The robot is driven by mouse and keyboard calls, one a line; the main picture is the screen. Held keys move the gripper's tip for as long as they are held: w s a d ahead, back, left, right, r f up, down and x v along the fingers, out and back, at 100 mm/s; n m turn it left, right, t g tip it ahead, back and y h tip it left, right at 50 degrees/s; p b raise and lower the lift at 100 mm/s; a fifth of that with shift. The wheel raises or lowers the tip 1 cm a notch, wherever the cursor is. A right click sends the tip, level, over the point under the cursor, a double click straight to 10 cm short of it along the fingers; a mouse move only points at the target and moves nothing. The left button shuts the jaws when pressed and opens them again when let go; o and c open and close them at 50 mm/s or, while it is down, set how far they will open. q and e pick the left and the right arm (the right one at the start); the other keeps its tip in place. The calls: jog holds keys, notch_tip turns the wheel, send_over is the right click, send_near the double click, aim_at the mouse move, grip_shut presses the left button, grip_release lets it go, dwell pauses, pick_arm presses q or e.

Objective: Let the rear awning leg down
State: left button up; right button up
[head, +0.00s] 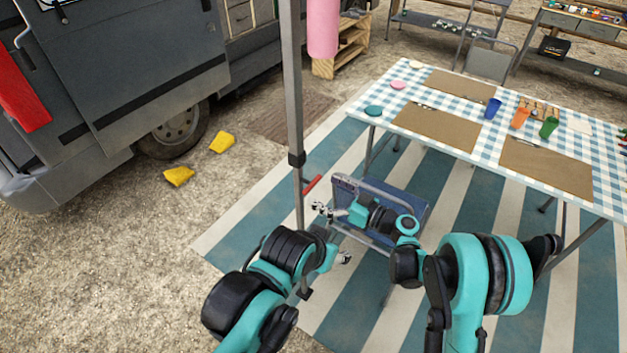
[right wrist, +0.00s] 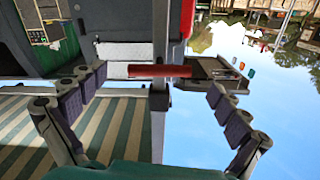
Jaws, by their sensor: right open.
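The awning leg (head: 293,90) is a grey upright pole with a black collar (head: 296,159) and a thinner lower section (head: 299,200). A red lever (head: 312,185) sticks out to the right below the collar. The leg's dark foot (head: 305,293) shows beside my left arm; whether it touches the ground is unclear. My right gripper (head: 322,209) is open, close to the lever. In the right wrist view the red lever (right wrist: 160,71) crosses the leg between the spread fingers of my right gripper (right wrist: 155,120), apart from both. My left gripper (head: 343,257) is low beside the leg, mostly hidden by its arm.
A blue folding chair (head: 415,205) stands just behind my right gripper. A table with a checked cloth (head: 475,85) stands at the right. A striped mat (head: 235,235) covers the ground. The van (head: 130,75) and yellow chocks (head: 222,142) are at the left, with bare gravel in front.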

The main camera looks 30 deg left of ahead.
aim_at(310, 183)
jog(key=a, duration=0.4)
jog(key=a+b, duration=0.1)
jog(key=a, duration=0.1)
jog(key=shift+w+a, duration=0.1)
jog(key=shift+w, duration=0.15)
jog(key=c, duration=1.7)
